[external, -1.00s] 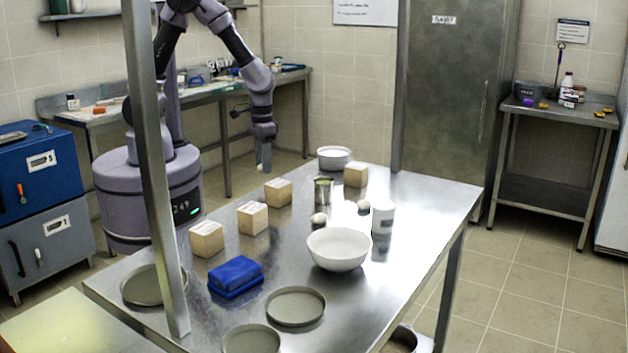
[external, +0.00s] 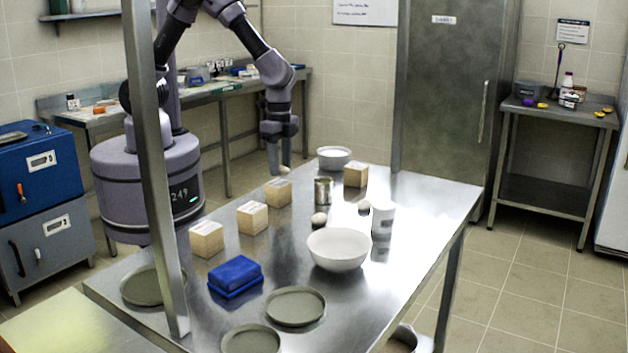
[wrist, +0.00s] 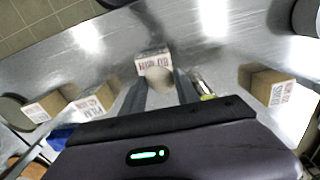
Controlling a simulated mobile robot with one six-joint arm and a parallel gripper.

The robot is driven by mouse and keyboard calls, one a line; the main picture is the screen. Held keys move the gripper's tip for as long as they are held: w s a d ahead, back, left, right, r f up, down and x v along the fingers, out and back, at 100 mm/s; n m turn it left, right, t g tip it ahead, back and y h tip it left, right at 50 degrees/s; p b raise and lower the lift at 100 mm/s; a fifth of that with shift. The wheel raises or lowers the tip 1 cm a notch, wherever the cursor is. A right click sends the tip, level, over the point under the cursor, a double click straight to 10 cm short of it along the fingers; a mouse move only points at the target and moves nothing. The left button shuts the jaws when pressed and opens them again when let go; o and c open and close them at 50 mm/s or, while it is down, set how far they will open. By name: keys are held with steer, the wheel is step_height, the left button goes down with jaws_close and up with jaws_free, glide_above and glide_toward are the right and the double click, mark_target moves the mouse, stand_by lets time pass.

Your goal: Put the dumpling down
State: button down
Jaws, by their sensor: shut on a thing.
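My gripper (external: 279,164) hangs just above the far left edge of the steel table (external: 420,205). It is shut on a pale, round dumpling (external: 284,170). In the wrist view the dumpling (wrist: 160,78) sits between the two fingers of my gripper (wrist: 160,86), in front of a labelled wooden block (wrist: 153,60). In the external view the held dumpling is close above a wooden block (external: 278,193). Two other pale round pieces, which look like dumplings, are on the table: one (external: 319,219) behind the white bowl, one (external: 363,206) by the white cup.
Wooden blocks (external: 252,217) stand in a row along the left side. The right side is mostly clear.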

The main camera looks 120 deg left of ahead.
steer(key=w+d+r+m+p, duration=0.2)
steer(key=w+d+m, duration=0.4)
steer(key=d+m, duration=0.1)
steer(key=m+p, duration=0.4)
steer(key=m, duration=0.5)
glide_above(334, 248)
step_height(334, 248, down, 3)
steer(key=shift+w+f+b, duration=0.1)
steer(key=shift+f+b, duration=0.05)
steer(key=shift+b, duration=0.7)
steer(key=shift+f+b, duration=0.5)
steer(key=shift+f, duration=0.1)
steer(key=c, duration=0.9)
jaws_free()
